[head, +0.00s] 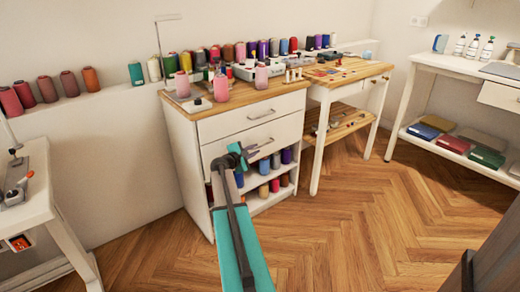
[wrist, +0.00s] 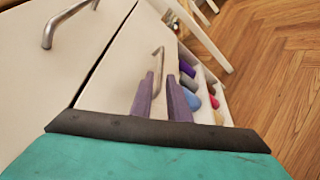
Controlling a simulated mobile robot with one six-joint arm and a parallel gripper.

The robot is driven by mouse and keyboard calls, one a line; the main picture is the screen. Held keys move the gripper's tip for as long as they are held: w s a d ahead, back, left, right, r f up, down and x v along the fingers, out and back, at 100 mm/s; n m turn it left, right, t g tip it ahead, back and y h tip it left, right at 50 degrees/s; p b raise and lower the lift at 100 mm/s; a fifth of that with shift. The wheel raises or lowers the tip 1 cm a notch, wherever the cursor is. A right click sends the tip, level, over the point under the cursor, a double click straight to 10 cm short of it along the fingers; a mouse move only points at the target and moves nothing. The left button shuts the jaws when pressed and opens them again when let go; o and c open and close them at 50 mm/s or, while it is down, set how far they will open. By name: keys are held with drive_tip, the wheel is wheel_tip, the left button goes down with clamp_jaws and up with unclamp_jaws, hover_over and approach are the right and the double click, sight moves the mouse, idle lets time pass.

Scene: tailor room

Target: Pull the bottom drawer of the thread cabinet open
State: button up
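The white thread cabinet (head: 195,135) stands against the wall, with two drawers above open shelves of spools. Its bottom drawer (head: 215,150) looks closed, and my gripper and arm hide part of its front in the head view. The bottom drawer's bar handle (wrist: 159,62) shows in the wrist view, lined up between my fingertips. My gripper (head: 248,152) is close in front of that drawer. In the wrist view its two fingers (wrist: 161,78) are apart with nothing clamped. I cannot tell whether they touch the handle.
The top drawer (head: 235,122) is closed, its handle (wrist: 62,22) at upper left in the wrist view. Spools (head: 264,192) fill the shelves below. A wooden-topped table (head: 345,75) adjoins on the right. The wooden floor (head: 370,220) in front is clear.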

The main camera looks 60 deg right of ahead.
sight(260, 147)
drive_tip(key=shift+b+x, duration=0.45)
drive_tip(key=shift+x, duration=2.5)
clamp_jaws()
